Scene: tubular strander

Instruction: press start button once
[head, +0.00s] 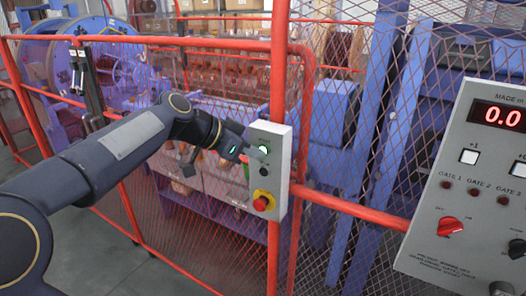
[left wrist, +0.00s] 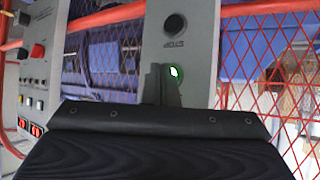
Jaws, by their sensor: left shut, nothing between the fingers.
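A grey button box (head: 284,165) is fixed on a red fence post. It carries a lit green button (head: 264,149), a black button (head: 264,171) below it and a red mushroom button (head: 263,203) on yellow. My left gripper (head: 247,156) is shut and empty, its tips at the box face close to the green button. In the left wrist view, the shut fingers (left wrist: 163,84) partly cover the lit green button (left wrist: 174,72); the black button (left wrist: 174,25) shows above it. I cannot tell whether the tips touch the green button. My right gripper is not in view.
A larger grey panel (head: 465,190) with a red "0.0" display (head: 497,115), a red knob and several buttons stands at the right. Red mesh fence (head: 345,110) and rails run around the box, with blue machinery behind. Grey floor (head: 95,240) shows at lower left.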

